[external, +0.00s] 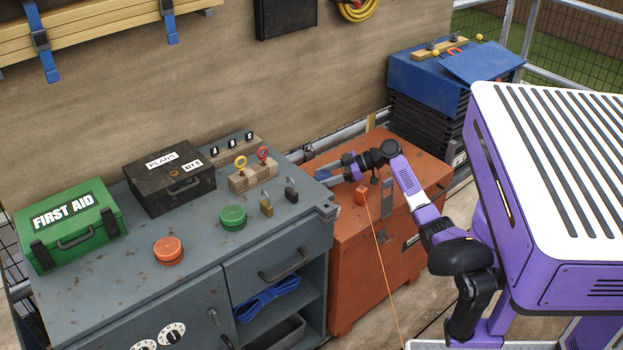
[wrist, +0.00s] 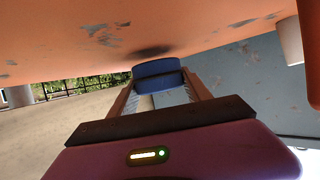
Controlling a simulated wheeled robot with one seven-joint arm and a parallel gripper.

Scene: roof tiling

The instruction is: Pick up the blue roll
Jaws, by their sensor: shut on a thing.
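The blue roll (wrist: 157,75) sits between the two fingers of my gripper (wrist: 160,93) in the wrist view, and the jaws are shut on it. A dark shadow lies on the orange surface close to the roll; I cannot tell whether they touch. In the external view my gripper (external: 331,172) reaches left over the orange chest (external: 372,262), close to the right end of the grey bench. The blue roll (external: 323,174) shows there as a small blue patch at the fingertips, partly hidden.
The grey bench (external: 200,237) carries a green first aid box (external: 70,225), a black plans box (external: 170,178), padlocks and round discs. A coiled blue rope (external: 266,298) lies on its shelf.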

